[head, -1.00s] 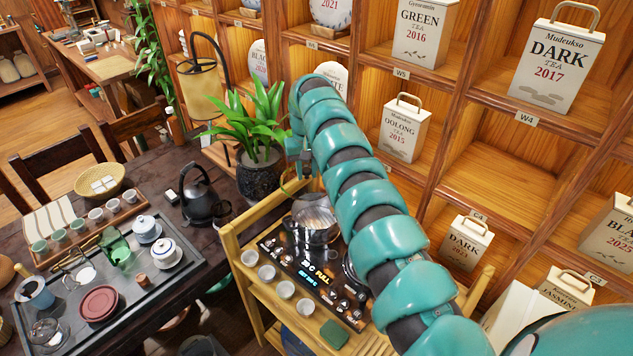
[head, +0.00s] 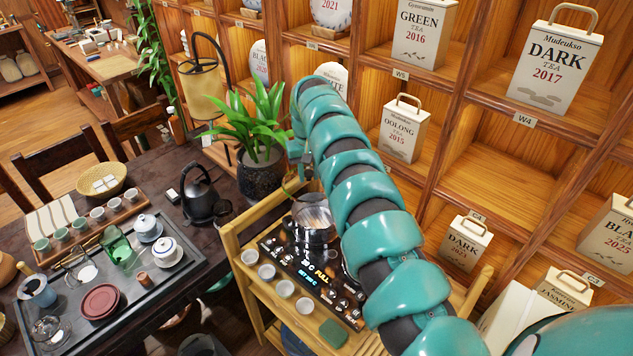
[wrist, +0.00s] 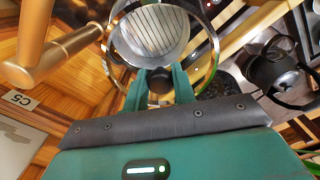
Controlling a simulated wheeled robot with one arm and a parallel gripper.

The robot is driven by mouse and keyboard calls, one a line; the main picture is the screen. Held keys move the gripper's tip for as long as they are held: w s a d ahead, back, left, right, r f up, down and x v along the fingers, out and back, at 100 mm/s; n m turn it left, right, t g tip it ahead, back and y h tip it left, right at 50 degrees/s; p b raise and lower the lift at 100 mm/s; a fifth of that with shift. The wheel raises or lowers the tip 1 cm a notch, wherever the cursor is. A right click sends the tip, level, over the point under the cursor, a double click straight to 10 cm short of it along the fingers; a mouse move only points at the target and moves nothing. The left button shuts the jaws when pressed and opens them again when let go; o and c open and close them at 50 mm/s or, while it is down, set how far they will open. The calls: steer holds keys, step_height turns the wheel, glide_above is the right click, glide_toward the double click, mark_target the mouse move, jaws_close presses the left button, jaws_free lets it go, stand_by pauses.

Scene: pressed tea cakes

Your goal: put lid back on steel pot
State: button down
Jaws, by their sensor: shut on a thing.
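My gripper (wrist: 160,76) is shut on the dark knob of a round glass lid in the wrist view. The lid (wrist: 216,48) is clear with a thin metal rim. Through and beside it I see the open steel pot (wrist: 150,38), with a striped look inside. The lid overlaps the pot in this view but is offset from its rim; the gap between them is hard to judge. In the head view the steel pot (head: 313,222) stands on the wooden cart, and my arm hides most of the gripper and part of the pot.
The cart (head: 240,262) carries a black control panel (head: 300,268) and several small white cups. A potted plant (head: 262,180) and a dark kettle (head: 199,195) stand to the left; the kettle also shows in the wrist view (wrist: 272,72). Wooden shelves (head: 490,185) with tea boxes rise close on the right.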

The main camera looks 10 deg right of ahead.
steer(key=shift+s, duration=0.15)
steer(key=shift+d, duration=0.2)
steer(key=shift+w, duration=0.2)
steer(key=shift+s+a+f+p, duration=0.15)
steer(key=shift+s+f+p, duration=0.1)
steer(key=shift+s+p, duration=0.05)
steer(key=shift+s+d+f+p, duration=0.3)
steer(key=shift+d, duration=0.05)
stand_by(1.4)
steer(key=shift+f, duration=0.2)
steer(key=shift+s, duration=0.1)
